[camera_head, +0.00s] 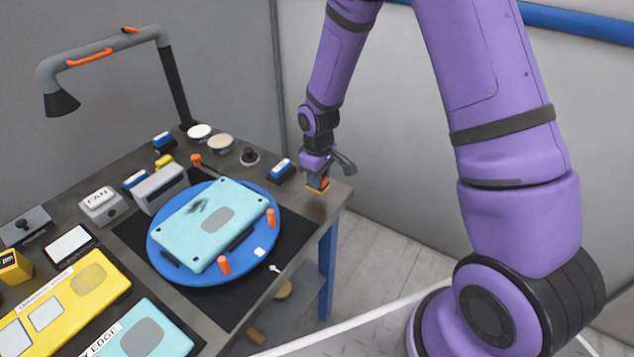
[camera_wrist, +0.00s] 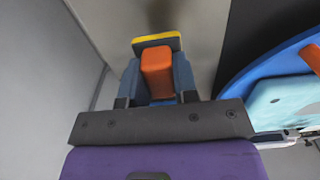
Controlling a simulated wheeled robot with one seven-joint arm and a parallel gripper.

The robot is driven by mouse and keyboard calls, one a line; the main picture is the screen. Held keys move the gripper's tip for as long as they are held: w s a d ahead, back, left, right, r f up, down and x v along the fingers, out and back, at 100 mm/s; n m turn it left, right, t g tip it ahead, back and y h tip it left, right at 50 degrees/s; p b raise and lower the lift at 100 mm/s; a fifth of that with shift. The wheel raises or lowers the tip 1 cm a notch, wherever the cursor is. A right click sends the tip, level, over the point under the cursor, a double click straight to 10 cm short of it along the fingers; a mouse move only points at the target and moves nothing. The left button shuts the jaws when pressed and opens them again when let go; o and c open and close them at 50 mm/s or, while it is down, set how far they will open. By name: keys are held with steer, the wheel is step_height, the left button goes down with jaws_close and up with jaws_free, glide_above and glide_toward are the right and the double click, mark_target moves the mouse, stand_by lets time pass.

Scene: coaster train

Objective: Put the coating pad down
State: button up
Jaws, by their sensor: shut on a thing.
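The coating pad (camera_wrist: 157,72) has an orange grip block and a yellow-edged base. My gripper (camera_wrist: 158,88) is shut on its orange block, with a blue-grey finger on each side. In the head view, the pad (camera_head: 318,187) is at the table's right corner, below my gripper (camera_head: 317,178). It is at or just above the grey table top; I cannot tell whether it touches.
A blue round turntable (camera_head: 160,262) with a light-blue panel (camera_head: 208,226) and orange pegs is left of my gripper. A blue-and-white block (camera_head: 281,170) stands close by. A lamp (camera_head: 110,55) arches over the back. The table's right edge is very near.

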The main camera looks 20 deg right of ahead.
steer(key=shift+w+d+f, duration=0.1)
steer(key=shift+w+d, duration=0.1)
steer(key=shift+w, duration=0.65)
steer(key=shift+w+f, duration=0.1)
steer(key=shift+f, duration=1.65)
steer(key=shift+f, duration=0.15)
steer(key=o, duration=0.8)
steer(key=shift+o, duration=0.2)
step_height(320, 180, up, 12)
steer(key=shift+r, duration=0.2)
